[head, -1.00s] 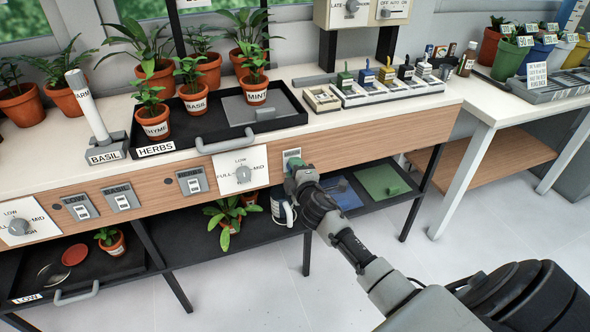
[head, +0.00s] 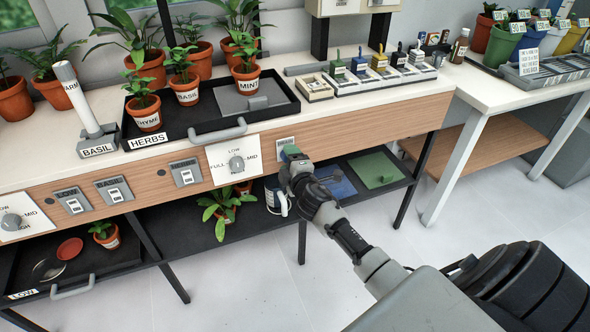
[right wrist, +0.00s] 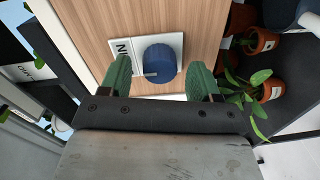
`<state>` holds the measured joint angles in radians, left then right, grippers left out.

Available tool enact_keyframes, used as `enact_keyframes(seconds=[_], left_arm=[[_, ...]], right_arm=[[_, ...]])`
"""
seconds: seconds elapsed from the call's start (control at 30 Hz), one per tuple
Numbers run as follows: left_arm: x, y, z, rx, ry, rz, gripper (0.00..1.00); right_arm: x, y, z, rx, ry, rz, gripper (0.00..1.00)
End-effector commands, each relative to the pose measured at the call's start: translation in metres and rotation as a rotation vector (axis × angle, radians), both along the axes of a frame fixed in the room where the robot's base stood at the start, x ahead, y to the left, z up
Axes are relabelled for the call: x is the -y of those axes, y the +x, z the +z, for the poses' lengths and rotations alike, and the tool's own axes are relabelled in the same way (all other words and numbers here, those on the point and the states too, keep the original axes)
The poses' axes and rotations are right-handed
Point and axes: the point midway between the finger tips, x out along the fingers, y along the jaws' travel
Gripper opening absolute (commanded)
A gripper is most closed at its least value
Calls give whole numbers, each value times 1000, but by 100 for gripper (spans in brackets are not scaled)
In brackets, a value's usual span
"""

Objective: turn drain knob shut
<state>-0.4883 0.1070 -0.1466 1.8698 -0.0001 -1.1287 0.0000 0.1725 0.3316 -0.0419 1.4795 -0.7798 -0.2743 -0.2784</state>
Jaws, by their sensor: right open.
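The drain knob (right wrist: 160,61) is a round blue knob with a pale pointer line, seen in the right wrist view. It sits on a white plate (right wrist: 128,48) on the wooden front panel; only a final "N" of its lettering shows. My right gripper (right wrist: 160,72) is open, with one green finger on each side of the knob and a gap to both. In the head view my right gripper (head: 291,156) is at the bench front and hides the knob; the top of the plate (head: 286,141) shows above it. My left gripper is not in view.
Another white dial (head: 236,163) and several switches line the panel to the left. The herbs tray (head: 200,131) with potted plants stands on the bench above. On the lower shelf are a mug (head: 273,194), a leafy plant (head: 222,205) and a green board (head: 377,169).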

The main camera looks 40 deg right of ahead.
Motion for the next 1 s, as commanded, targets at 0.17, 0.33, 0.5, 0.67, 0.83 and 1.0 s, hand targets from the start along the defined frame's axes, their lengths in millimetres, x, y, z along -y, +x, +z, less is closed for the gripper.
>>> enact_keyframes(seconds=[0.17, 0.33, 0.5, 0.67, 0.83, 1.0], left_arm=[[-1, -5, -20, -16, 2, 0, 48], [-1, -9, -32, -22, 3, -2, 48], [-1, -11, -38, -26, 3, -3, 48], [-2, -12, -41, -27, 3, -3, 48], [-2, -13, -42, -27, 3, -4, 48], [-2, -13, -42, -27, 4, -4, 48]], right_arm=[[-8, -31, 1, -4, 1, 1, 63], [-15, -63, 3, -4, 1, 1, 63], [-21, -87, 4, -3, 2, 0, 63], [-23, -97, 4, -2, 0, 0, 63], [-24, -98, 5, -2, 0, 0, 63], [-24, -97, 4, -2, 0, 0, 63]])
